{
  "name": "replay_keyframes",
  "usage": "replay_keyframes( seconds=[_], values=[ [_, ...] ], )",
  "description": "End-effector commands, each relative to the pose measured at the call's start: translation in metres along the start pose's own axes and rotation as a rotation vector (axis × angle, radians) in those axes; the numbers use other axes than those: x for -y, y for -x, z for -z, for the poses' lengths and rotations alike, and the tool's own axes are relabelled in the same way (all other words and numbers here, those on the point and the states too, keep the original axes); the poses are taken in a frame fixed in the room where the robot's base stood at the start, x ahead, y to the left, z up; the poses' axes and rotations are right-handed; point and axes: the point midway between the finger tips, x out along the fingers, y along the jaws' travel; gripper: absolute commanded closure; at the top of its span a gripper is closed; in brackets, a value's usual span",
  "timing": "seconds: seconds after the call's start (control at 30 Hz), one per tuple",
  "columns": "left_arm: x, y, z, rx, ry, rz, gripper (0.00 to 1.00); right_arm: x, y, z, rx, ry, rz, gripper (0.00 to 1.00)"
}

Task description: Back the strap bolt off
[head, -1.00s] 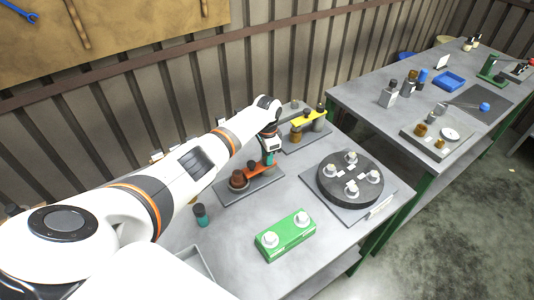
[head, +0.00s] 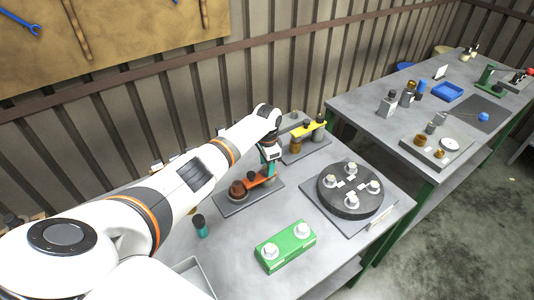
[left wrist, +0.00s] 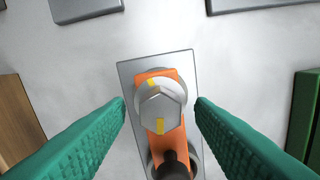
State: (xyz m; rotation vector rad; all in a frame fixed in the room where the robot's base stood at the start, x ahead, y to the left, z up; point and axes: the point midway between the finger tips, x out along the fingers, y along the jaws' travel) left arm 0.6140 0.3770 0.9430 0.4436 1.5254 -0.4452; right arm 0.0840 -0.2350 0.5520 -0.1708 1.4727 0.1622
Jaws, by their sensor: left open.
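The strap bolt (left wrist: 160,106) shows in the left wrist view as a silver hex head with yellow marks on a washer. It sits at the end of an orange strap (left wrist: 157,76), over a grey plate (left wrist: 186,62). In the head view the orange strap (head: 257,181) lies on its grey base plate (head: 232,207), beside a brown round part (head: 237,190). My left gripper (head: 267,174) is above the strap's far end. Its teal fingers, open in the left wrist view (left wrist: 160,106), stand on either side of the bolt head with gaps. My right gripper is out of view.
A green block with two bolts (head: 285,247) and a dark round disc with several bolts (head: 346,203) stand nearer the front. A yellow-strapped fixture (head: 308,131) stands behind. A teal-and-black bottle (head: 201,227) stands to the left. The bench is clear between them.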

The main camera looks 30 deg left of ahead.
Motion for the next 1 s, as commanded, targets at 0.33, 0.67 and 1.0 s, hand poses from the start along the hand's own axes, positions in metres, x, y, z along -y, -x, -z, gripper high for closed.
replay_keyframes(
  seconds=[0.33, 0.67, 1.0],
  values=[
    [-0.001, 0.068, 0.0, 0.006, 0.0, -0.006, 0.51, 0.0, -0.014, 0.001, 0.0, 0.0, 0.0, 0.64],
    [-0.001, 0.111, 0.0, 0.002, 0.001, -0.003, 0.51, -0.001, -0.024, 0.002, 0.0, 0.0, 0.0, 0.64],
    [-0.001, 0.113, 0.0, 0.001, 0.001, -0.002, 0.51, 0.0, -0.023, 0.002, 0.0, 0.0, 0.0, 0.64]
  ],
)
